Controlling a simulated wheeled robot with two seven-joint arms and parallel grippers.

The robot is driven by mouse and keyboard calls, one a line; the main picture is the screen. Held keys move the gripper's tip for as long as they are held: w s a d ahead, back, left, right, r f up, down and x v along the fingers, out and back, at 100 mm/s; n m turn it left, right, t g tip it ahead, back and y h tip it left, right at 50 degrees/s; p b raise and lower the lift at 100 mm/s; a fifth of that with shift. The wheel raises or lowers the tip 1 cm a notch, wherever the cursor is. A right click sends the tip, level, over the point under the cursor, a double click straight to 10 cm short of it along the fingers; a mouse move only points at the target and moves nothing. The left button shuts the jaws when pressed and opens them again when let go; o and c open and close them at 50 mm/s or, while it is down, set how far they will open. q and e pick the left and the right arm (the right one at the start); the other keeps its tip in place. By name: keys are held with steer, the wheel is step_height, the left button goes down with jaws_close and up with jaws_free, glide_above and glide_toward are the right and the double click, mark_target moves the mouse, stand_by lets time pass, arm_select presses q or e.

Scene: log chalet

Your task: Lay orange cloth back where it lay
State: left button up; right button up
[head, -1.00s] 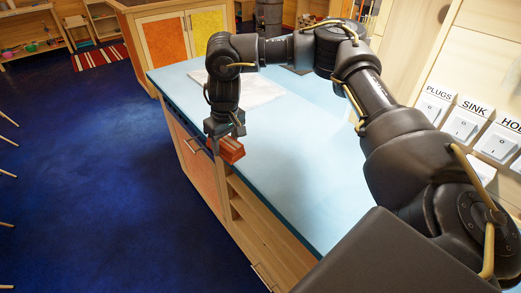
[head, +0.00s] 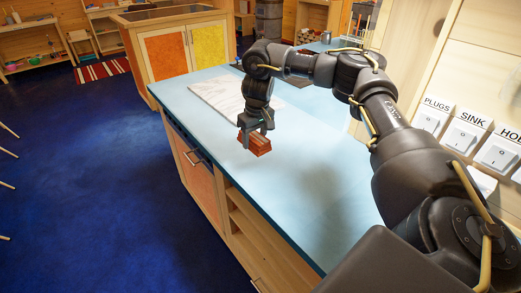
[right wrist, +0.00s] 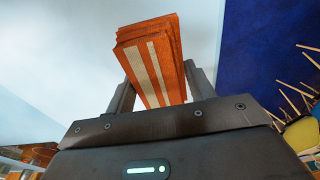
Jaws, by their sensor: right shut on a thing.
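The orange cloth (head: 256,145) is a small folded stack with pale stripes. My right gripper (head: 254,132) is shut on it and holds it over the light blue counter (head: 310,170), near the counter's left edge. In the right wrist view the cloth (right wrist: 152,60) stands out between the two fingers (right wrist: 160,92), its folded layers showing. I cannot tell whether the cloth touches the counter. My left gripper is not in view.
A pale marbled board (head: 218,94) lies on the counter beyond the gripper. White switches labelled PLUGS, SINK and HOB (head: 461,137) are on the wall at the right. The counter around the cloth is clear. Blue floor (head: 90,190) lies to the left.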

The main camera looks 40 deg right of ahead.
mark_target(259, 141)
steer(key=shift+d+f, duration=1.05)
steer(key=shift+f, duration=0.3)
steer(key=f, duration=0.2)
steer(key=f+p, duration=0.1)
steer(key=f, duration=0.1)
steer(key=shift+d, duration=0.4)
steer(key=o, duration=0.9)
steer(key=shift+f, duration=0.1)
